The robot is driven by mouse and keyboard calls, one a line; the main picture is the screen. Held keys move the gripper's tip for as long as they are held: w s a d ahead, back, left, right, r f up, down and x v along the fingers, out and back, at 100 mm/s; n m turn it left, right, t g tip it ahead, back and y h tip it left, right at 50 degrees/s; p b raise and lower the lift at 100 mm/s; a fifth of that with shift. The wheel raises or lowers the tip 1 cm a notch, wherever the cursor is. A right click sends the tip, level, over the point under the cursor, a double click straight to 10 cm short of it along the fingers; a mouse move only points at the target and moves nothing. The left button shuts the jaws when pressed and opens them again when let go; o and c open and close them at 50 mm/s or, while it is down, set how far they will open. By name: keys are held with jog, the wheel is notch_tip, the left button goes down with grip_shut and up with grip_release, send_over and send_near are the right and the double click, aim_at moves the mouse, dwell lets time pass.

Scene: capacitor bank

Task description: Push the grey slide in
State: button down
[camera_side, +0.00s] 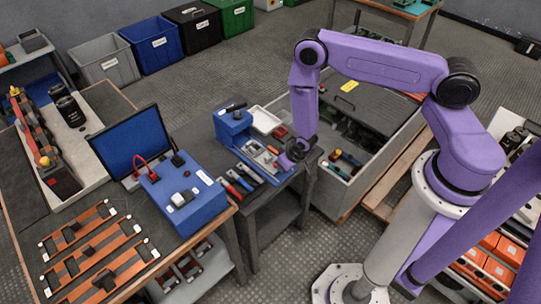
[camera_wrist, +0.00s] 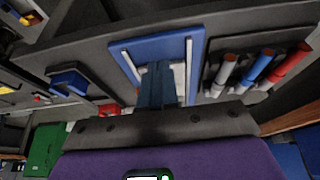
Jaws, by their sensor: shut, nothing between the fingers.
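A blue fixture (camera_side: 235,127) stands on the small dark table, with a blue tray part running toward my gripper. A light grey piece (camera_side: 256,151), which looks like the slide, lies in that tray part. My gripper (camera_side: 291,160) is at the right end of the tray, pointing down, with its fingers shut and empty. In the wrist view the shut fingers (camera_wrist: 160,83) lie over a blue frame (camera_wrist: 150,47) with pale rails on both sides. A pale grey surface (camera_wrist: 181,77) shows behind the fingers. I cannot tell whether the fingers touch the slide.
Hand tools with red, blue and grey handles (camera_side: 240,181) lie in front of the fixture; the coloured handles also show in the wrist view (camera_wrist: 257,66). A white tray (camera_side: 265,119) is behind it. A large open grey crate (camera_side: 395,148) stands to the right.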

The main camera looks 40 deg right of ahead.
aim_at(270, 160)
jog(key=shift+w, duration=4.4)
jog(key=shift+s, duration=1.6)
jog(key=shift+r, duration=0.15)
notch_tip(270, 160, up, 7)
